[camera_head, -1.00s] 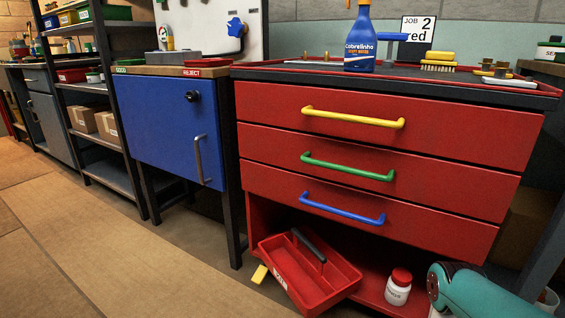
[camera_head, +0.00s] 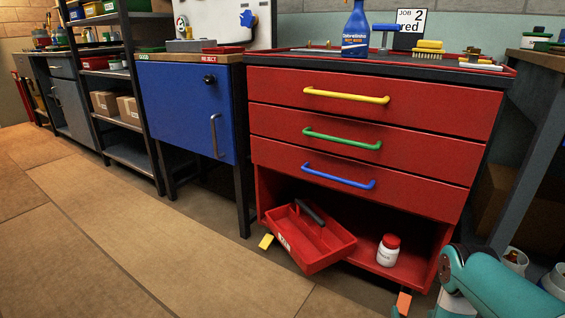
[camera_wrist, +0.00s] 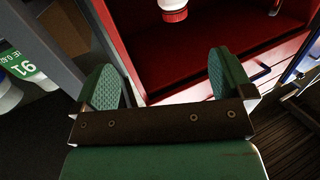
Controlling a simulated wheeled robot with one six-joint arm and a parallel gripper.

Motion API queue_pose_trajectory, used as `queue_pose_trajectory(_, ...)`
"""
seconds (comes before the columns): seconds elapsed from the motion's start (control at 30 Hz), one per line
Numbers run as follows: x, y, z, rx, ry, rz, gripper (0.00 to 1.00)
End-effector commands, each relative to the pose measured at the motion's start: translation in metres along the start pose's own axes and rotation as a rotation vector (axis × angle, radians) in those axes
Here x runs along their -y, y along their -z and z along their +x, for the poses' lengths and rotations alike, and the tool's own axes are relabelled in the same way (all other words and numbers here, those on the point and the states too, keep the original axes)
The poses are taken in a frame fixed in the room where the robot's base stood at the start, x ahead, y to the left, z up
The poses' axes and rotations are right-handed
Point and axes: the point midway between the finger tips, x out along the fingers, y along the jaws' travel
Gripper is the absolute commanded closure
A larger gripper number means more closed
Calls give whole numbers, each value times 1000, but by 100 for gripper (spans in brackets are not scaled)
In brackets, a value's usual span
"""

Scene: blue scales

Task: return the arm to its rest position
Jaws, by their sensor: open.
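My arm (camera_head: 485,282) shows at the lower right of the head view, in front of the right end of the red cabinet; its gripper end is not clear there. In the wrist view my gripper (camera_wrist: 165,76) is open, with its two green ribbed pads wide apart and nothing between them. Beyond the pads is the cabinet's open lower shelf (camera_wrist: 210,40). A white jar with a red lid (camera_wrist: 174,10) stands on that shelf, beyond the gripper and apart from it; the jar (camera_head: 388,251) also shows in the head view.
The red cabinet (camera_head: 375,125) has three shut drawers. A red tote (camera_head: 318,246) lies tilted at its lower shelf, beside a yellow piece (camera_head: 266,242) on the floor. A grey-legged bench (camera_head: 525,140) stands at right, with containers (camera_head: 515,260) beneath. Floor at left is clear.

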Motion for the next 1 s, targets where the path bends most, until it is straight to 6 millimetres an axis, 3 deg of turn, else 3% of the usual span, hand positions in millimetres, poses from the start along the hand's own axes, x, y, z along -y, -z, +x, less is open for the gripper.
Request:
queue_pose_trajectory(0.37,30,56,58,136,42,42,1)
queue_pose_trajectory(0.57,65,118,90,275,99,76,1)
queue_pose_trajectory(0.67,95,166,98,379,148,95,1)
queue_pose_trajectory(0.77,126,215,92,495,215,107,1)
queue_pose_trajectory(0.87,157,264,71,608,292,106,1)
queue_pose_trajectory(1.0,194,329,21,767,410,81,1)
